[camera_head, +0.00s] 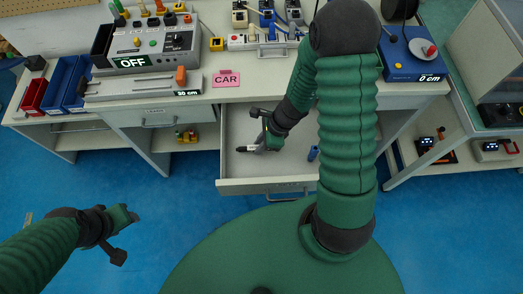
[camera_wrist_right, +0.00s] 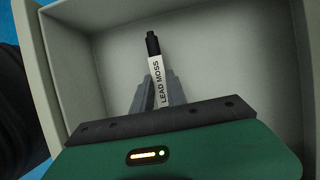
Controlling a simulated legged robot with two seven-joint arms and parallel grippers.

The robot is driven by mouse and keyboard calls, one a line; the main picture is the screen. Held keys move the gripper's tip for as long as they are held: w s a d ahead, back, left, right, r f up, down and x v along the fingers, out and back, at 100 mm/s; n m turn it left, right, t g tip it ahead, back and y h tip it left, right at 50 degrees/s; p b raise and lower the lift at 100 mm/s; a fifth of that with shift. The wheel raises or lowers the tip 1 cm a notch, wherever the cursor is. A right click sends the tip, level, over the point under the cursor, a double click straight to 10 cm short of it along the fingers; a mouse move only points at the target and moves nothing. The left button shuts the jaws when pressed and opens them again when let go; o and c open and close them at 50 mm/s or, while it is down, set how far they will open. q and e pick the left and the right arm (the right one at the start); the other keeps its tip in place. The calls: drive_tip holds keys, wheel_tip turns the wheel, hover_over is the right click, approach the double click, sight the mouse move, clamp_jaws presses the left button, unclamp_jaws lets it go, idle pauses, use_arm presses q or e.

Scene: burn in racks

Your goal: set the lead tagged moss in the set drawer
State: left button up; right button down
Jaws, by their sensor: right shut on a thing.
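My right gripper (camera_head: 261,141) is inside the open drawer (camera_head: 262,187), low over its pale floor. In the right wrist view its grey fingers (camera_wrist_right: 155,95) are shut on the lead (camera_wrist_right: 158,72), which has a white tag reading LEAD MOSS and a black end pointing to the drawer's far side. In the head view the lead's dark end (camera_head: 242,149) shows left of the fingers. Whether the lead touches the floor is hard to tell. My left gripper (camera_head: 130,217) is empty over the blue floor at lower left; its finger gap is unclear.
A small blue item (camera_head: 313,153) lies in the drawer's right part, beside my arm. The bench above holds a grey OFF unit (camera_head: 150,45), a pink CAR card (camera_head: 226,79) and a blue reel unit (camera_head: 410,55). Red and blue bins (camera_head: 62,85) stand at left.

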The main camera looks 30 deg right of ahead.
drive_tip(key=shift+s+a+f+b, duration=0.1)
drive_tip(key=shift+f+b, duration=0.1)
drive_tip(key=shift+f, duration=0.3)
drive_tip(key=shift+a+f+b, duration=0.1)
drive_tip(key=shift+f+b, duration=0.05)
drive_tip(key=shift+f, duration=0.35)
drive_tip(key=shift+a+f, duration=0.2)
drive_tip(key=shift+a, duration=0.15)
drive_tip(key=shift+a+r, duration=0.15)
drive_tip(key=shift+a, duration=0.3)
drive_tip(key=shift+d+f, duration=0.2)
drive_tip(key=shift+f, duration=0.05)
drive_tip(key=c, duration=1.6)
unclamp_jaws()
drive_tip(key=shift+d, duration=0.2)
drive_tip(key=shift+o, duration=1.3)
drive_tip(key=shift+d, duration=0.2)
drive_tip(key=shift+a, duration=0.25)
use_arm(q)
drive_tip(key=shift+s+a+f, duration=0.15)
drive_tip(key=shift+a+f, duration=0.65)
drive_tip(key=shift+f, duration=0.05)
use_arm(e)
drive_tip(key=shift+r, duration=0.15)
